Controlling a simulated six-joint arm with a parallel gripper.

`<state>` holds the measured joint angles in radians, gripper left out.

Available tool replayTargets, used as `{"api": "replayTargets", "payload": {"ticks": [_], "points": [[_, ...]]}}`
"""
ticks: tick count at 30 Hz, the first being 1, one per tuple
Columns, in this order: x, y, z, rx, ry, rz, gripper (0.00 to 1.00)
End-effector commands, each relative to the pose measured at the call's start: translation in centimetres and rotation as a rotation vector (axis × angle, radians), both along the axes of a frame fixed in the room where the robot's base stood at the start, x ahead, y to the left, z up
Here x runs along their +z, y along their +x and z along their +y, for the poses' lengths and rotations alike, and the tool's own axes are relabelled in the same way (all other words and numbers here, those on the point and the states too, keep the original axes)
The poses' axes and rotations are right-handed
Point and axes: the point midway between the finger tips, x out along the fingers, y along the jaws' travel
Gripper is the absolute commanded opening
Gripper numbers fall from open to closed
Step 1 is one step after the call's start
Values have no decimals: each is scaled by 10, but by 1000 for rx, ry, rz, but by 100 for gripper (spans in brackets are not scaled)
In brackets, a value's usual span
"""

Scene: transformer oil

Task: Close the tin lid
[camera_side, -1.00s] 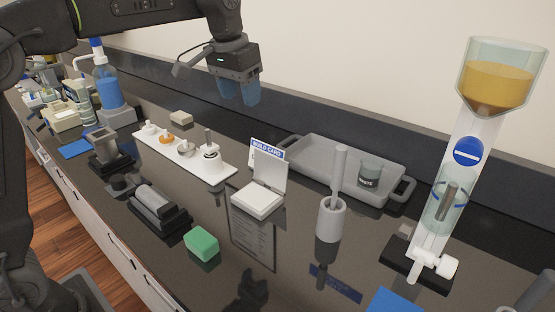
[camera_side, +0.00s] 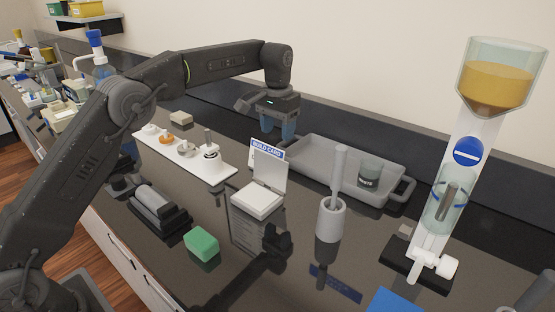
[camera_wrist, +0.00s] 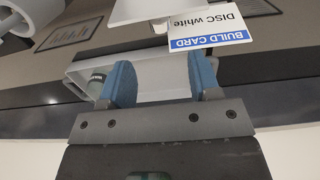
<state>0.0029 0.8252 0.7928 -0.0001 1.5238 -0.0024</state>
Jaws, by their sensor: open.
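The white tin (camera_side: 257,202) stands on the dark bench in the side view. Its lid (camera_side: 272,172) is raised nearly upright at the tin's back edge. In the wrist view, a white part that seems to belong to the tin (camera_wrist: 140,10) is cut off by the top edge. My gripper (camera_side: 278,132) is open and empty, pointing down. It is above and behind the tin, apart from the lid. Its blue fingers (camera_wrist: 162,80) are spread in the wrist view.
A build card (camera_side: 266,150) stands just behind the lid. A grey tray (camera_side: 312,160) with a waste cup (camera_side: 369,174) lies to the right. A grey holder with a rod (camera_side: 331,218), a green block (camera_side: 202,243) and a white strip with small parts (camera_side: 215,174) surround the tin.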

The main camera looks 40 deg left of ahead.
Motion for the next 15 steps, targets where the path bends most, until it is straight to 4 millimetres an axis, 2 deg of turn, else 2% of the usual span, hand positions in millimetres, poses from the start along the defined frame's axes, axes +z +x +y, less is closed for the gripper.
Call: {"api": "replayTargets", "payload": {"ticks": [3,9,15], "points": [[-26,-1,0,0,0,5,57],[-64,-1,0,0,0,3,57],[-87,0,0,0,0,1,57]]}}
